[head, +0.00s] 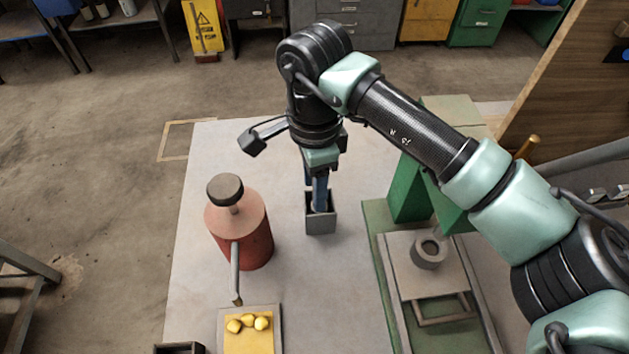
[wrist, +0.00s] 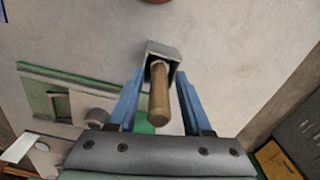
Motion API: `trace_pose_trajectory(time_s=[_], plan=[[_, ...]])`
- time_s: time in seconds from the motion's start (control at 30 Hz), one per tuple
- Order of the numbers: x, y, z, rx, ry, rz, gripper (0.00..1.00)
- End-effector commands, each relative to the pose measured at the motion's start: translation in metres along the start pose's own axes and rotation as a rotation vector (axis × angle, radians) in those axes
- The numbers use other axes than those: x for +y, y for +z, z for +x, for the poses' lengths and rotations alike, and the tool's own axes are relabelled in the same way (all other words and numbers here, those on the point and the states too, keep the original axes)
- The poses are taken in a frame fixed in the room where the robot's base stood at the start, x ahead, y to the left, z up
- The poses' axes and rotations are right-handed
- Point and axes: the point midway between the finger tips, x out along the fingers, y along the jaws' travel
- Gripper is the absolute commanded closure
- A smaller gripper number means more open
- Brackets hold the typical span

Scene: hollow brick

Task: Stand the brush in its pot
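The brush shows in the wrist view as a wooden handle (wrist: 159,98), its lower end inside the grey square pot (wrist: 163,48); its head is hidden. The handle looks roughly upright, perhaps slightly tilted. The pot (head: 320,223) stands on the pale tabletop in the middle of the head view. My gripper (wrist: 160,76) is open, with its blue fingers on either side of the handle and a gap visible on both sides. In the head view my gripper (head: 319,204) points down at the pot, and the brush cannot be made out there.
A red can with a dark cap (head: 240,230) and spout stands left of the pot. A tray (head: 250,342) with yellow lumps lies in front. A green press (head: 410,190) with a grey ring (head: 429,252) stands right. The tabletop (head: 340,290) in front of the pot is clear.

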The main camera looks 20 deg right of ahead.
Motion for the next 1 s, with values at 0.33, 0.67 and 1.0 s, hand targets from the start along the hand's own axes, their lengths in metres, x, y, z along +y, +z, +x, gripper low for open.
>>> trace_pose_trajectory(time_s=[0.33, 0.67, 1.0], plan=[[0.0, 0.0, -0.001, 0.0, 0.0, 0.0, 0.39], [-0.001, -0.001, -0.05, 0.005, -0.004, -0.001, 0.39], [-0.001, -0.001, -0.115, 0.003, -0.002, 0.001, 0.39]])
